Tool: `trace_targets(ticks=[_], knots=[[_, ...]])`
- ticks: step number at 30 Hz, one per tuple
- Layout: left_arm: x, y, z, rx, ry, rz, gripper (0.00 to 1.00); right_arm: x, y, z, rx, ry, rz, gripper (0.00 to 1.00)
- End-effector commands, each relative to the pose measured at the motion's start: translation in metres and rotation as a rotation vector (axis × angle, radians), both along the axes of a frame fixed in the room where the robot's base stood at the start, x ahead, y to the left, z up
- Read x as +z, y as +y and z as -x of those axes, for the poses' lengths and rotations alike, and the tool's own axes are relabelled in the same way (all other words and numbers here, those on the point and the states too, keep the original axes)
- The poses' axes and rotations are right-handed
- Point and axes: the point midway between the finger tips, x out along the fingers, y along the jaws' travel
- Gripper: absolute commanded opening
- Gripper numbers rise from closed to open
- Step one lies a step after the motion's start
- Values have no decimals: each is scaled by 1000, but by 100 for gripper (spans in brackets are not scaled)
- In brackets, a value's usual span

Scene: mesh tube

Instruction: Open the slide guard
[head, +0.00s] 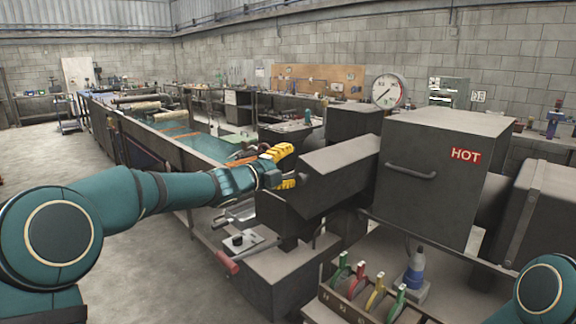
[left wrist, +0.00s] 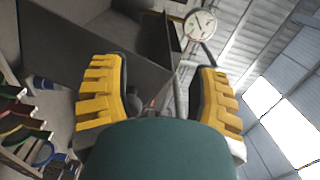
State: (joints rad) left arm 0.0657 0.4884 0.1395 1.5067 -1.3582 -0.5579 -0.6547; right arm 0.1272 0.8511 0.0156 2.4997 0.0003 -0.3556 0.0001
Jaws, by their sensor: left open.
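The large grey box with a bar handle (head: 411,171) on its front and a red HOT label looks like the slide guard (head: 450,135). It covers the middle of the grey machine. My left gripper (head: 287,168) is open, left of the box and close to a slanted grey cover (head: 338,168). Its yellow fingers are apart from the box handle. In the left wrist view the open left gripper (left wrist: 160,72) has a grey panel and a thin bar beyond its fingers; I cannot tell whether the bar is the handle. My right gripper is out of view.
A round dial gauge (head: 388,91) stands behind the machine. A red-handled lever (head: 228,262) sticks out below my left forearm. The floor at left is clear.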

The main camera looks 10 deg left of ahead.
Motion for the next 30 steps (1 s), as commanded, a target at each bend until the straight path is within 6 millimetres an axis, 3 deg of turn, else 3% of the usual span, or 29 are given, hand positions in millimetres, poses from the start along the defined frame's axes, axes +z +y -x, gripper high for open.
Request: trace_targets(ticks=[5,18,30], knots=[[1,13,15,3,-1,-2,60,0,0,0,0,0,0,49],[1,64,80,3,-2,0,60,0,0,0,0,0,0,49],[0,74,94,0,-1,1,60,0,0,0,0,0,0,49]])
